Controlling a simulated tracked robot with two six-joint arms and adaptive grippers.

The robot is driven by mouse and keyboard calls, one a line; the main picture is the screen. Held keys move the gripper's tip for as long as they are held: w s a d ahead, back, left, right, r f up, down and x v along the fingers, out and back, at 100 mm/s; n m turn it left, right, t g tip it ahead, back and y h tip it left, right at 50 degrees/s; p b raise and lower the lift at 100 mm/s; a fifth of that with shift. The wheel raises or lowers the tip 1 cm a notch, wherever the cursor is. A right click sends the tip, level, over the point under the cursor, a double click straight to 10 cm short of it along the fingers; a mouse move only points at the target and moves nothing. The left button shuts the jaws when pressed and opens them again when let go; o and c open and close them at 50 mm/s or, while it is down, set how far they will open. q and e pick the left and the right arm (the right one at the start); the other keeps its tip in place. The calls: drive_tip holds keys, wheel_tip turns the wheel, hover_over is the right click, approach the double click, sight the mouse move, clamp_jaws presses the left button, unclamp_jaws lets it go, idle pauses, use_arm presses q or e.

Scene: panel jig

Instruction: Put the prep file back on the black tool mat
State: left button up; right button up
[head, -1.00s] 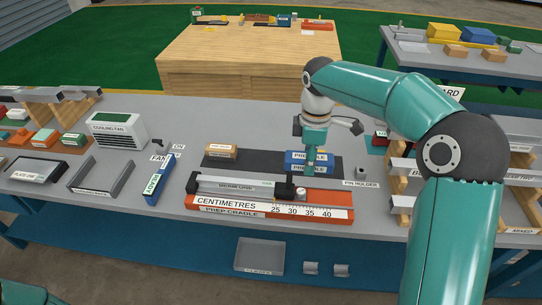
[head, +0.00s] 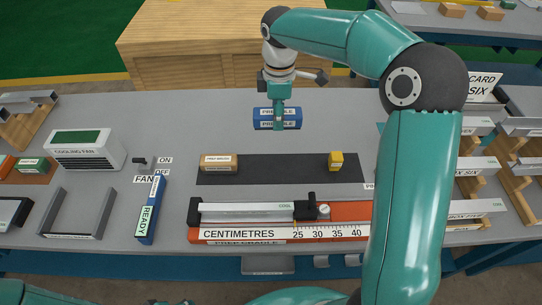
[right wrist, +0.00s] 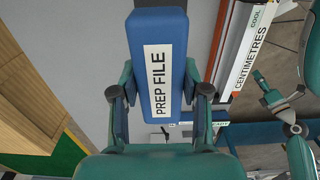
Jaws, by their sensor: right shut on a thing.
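The prep file (head: 277,124) is a blue block with a white label. My right gripper (head: 278,112) is shut on it, and its label reads clearly between the fingers in the right wrist view (right wrist: 158,70). In the head view it shows beyond the far edge of the black tool mat (head: 285,172), seemingly held above the grey bench. The mat carries an orange-brown labelled block (head: 218,164) at its left and a small yellow block (head: 336,161) at its right, with bare mat between. My left gripper (right wrist: 284,112) seems to show at the right of the right wrist view; its jaw state is unclear.
The orange prep cradle (head: 285,234) with a metal bar lies in front of the mat. A blue READY block (head: 150,210), a fan switch (head: 140,160) and a cooling fan (head: 85,150) stand to the left. Racks (head: 490,170) stand at the right.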

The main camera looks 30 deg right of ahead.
drive_tip(key=p, duration=0.1)
hover_over(277, 168)
wheel_tip(277, 168, down, 15)
drive_tip(key=shift+d+r, duration=0.1)
wheel_tip(277, 168, down, 4)
drive_tip(key=shift+s+r+p, duration=0.1)
drive_tip(key=shift+p, duration=0.35)
drive_tip(key=shift+f, duration=0.3)
drive_tip(key=shift+f, duration=0.1)
drive_tip(key=o, duration=1.1)
